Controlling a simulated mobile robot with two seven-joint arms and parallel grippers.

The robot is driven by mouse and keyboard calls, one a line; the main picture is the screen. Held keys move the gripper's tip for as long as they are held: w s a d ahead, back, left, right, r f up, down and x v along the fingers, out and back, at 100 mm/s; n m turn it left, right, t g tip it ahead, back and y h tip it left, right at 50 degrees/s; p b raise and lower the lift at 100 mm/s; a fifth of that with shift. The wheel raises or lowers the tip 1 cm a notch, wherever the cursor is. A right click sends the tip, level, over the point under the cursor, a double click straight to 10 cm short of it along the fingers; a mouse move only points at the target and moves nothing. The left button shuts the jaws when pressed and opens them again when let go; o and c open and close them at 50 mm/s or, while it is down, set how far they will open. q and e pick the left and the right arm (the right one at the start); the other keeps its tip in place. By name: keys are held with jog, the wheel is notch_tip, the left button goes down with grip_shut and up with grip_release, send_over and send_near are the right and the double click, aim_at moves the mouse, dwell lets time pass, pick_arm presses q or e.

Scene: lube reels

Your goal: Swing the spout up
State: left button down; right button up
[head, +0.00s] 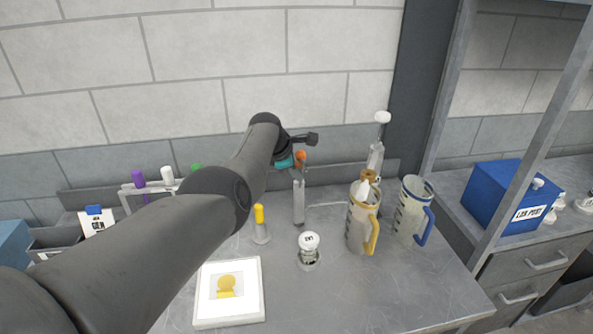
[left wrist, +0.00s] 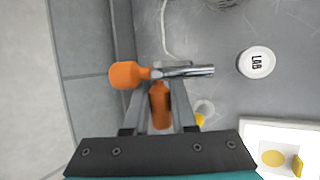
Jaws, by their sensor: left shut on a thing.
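An orange-handled metal spout (left wrist: 190,71) shows in the left wrist view, with a round orange knob (left wrist: 128,74) at its left end. A second orange part (left wrist: 160,106) sits between the fingers of my left gripper (left wrist: 158,88), which is shut on it. In the head view the orange part (head: 301,156) shows at the top of an upright metal post (head: 298,203) near the wall. My left gripper (head: 294,158) is there, partly hidden by its own wrist. My right gripper is not in view.
A white-capped jar (head: 309,252), yellow-topped bottle (head: 260,225) and white tray (head: 203,320) stand in front. A yellow-handled jug (head: 359,232) and blue-handled jug (head: 408,215) stand right. A white-topped dispenser (head: 376,158) stands behind them. The front right bench is clear.

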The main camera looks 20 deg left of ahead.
pick_arm(q)
jog(key=shift+w+a+r, duration=0.1)
jog(key=shift+a+r, duration=0.05)
jog(key=c, duration=0.8)
grip_release()
jog(key=shift+c, duration=0.2)
jog(key=shift+o, duration=0.5)
jog(key=s+a+r+p, duration=0.2)
jog(key=r+p, duration=0.1)
jog(key=r, duration=0.5)
jog(key=s+a+r+p, duration=0.2)
jog(key=a+r+p, duration=0.1)
jog(key=r, duration=0.5)
jog(key=shift+s+a+p, duration=0.15)
jog(key=shift+p, duration=0.2)
